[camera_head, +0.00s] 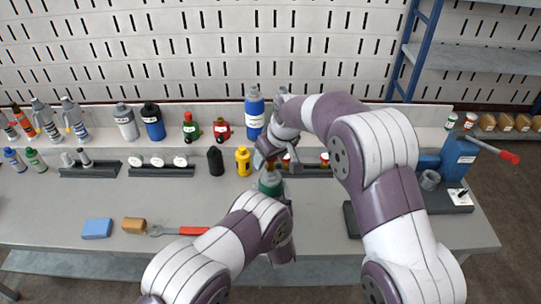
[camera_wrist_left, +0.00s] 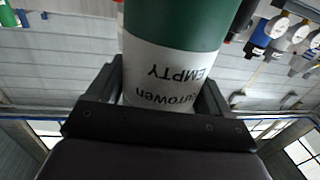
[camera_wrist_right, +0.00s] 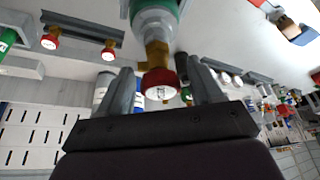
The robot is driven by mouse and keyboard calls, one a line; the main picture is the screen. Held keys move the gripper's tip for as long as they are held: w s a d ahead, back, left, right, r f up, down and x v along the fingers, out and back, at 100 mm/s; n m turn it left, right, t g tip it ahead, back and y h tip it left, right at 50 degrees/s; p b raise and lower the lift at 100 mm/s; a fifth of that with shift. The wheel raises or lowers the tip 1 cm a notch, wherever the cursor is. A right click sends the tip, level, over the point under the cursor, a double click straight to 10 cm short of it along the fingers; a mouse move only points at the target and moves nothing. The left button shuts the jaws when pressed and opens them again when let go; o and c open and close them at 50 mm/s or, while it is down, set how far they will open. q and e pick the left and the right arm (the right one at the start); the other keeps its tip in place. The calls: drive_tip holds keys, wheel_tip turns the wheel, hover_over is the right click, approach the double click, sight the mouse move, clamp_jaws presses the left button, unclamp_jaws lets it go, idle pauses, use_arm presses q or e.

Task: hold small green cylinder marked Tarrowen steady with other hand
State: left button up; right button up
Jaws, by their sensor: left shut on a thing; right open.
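The small green cylinder (camera_head: 270,182) stands upright over the bench in the head view, partly hidden by my arms. In the left wrist view its white label (camera_wrist_left: 170,78) reads "Tarrowen" and "EMPTY", upside down. My left gripper (camera_wrist_left: 160,95) is shut on the cylinder's lower, labelled part. My right gripper (camera_head: 275,158) is at the cylinder's top. In the right wrist view that gripper (camera_wrist_right: 163,85) is open, its fingers on either side of the red knob (camera_wrist_right: 160,84) on the brass valve (camera_wrist_right: 156,55). I cannot tell whether they touch it.
A black bottle (camera_head: 215,161) and a yellow bottle (camera_head: 243,160) stand left of the cylinder. A blue block (camera_head: 97,228), a brown block (camera_head: 133,225) and a red-handled wrench (camera_head: 180,231) lie at the front left. A blue device with a red-tipped lever (camera_head: 460,158) stands at right.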

drive_tip(key=n+g+y, duration=0.1)
drive_tip(key=n, duration=0.3)
drive_tip(key=shift+f, duration=1.3)
drive_tip(key=c, duration=1.2)
drive_tip(key=m+t, duration=0.1)
drive_tip(key=m, duration=0.2)
drive_tip(key=shift+h, duration=0.4)
drive_tip(key=m, duration=0.3)
drive_tip(key=shift+t+h, duration=0.3)
drive_tip(key=shift+h, duration=0.1)
